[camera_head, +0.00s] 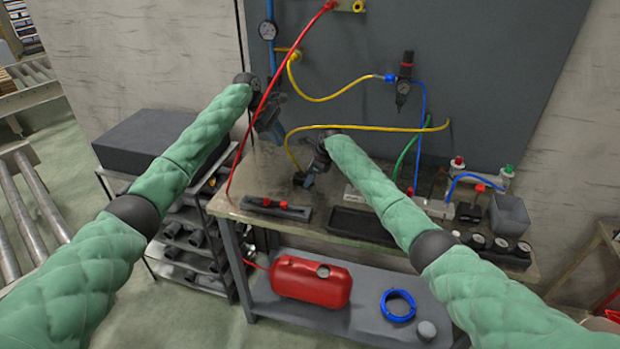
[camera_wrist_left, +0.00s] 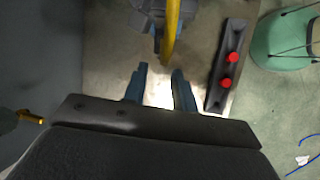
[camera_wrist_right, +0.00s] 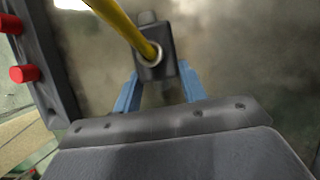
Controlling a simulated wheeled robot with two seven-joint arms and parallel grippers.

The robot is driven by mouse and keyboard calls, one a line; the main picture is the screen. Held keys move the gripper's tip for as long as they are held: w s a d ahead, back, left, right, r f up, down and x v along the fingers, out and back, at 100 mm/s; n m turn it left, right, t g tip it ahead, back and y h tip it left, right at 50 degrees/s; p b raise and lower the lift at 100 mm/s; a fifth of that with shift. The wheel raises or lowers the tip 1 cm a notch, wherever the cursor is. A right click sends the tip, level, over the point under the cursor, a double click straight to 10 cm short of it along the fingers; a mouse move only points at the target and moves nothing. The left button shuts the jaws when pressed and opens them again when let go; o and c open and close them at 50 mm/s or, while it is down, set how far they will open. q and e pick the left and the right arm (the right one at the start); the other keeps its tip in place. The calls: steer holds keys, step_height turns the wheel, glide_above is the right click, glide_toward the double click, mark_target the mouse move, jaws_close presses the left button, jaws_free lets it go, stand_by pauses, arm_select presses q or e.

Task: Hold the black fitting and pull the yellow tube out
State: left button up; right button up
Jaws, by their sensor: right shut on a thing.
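The black fitting (camera_wrist_right: 168,66) sits between the blue fingers of my right gripper (camera_wrist_right: 158,95), which is shut on it just above the bench. The yellow tube (camera_wrist_right: 125,28) runs into the metal-ringed port of the fitting. In the head view the tube (camera_head: 370,128) arches from the right of the panel and bends down to my right gripper (camera_head: 304,180); the fitting is mostly hidden there. My left gripper (camera_head: 273,128) is higher and to the left. In the left wrist view its fingers (camera_wrist_left: 160,82) are open and empty, with the tube (camera_wrist_left: 172,32) just beyond the tips.
A red hose (camera_head: 262,105) hangs close to my left gripper. A black holder (camera_head: 275,209) with red knobs lies at the bench's (camera_head: 225,206) front left. A dark tray (camera_head: 360,224) lies to its right. The panel (camera_head: 330,60) with regulators stands behind.

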mark_target(291, 155)
arm_select(q)
steer(key=shift+d+f+n, duration=0.6)
steer(key=shift+f+n, duration=0.1)
steer(key=shift+f, duration=0.65)
steer(key=shift+d+f+n, duration=0.65)
steer(key=shift+f+n, duration=0.05)
steer(key=shift+f, duration=0.7)
steer(key=shift+d+f+n, duration=0.6)
steer(key=shift+f+n, duration=0.1)
steer(key=shift+f, duration=0.65)
jaws_close()
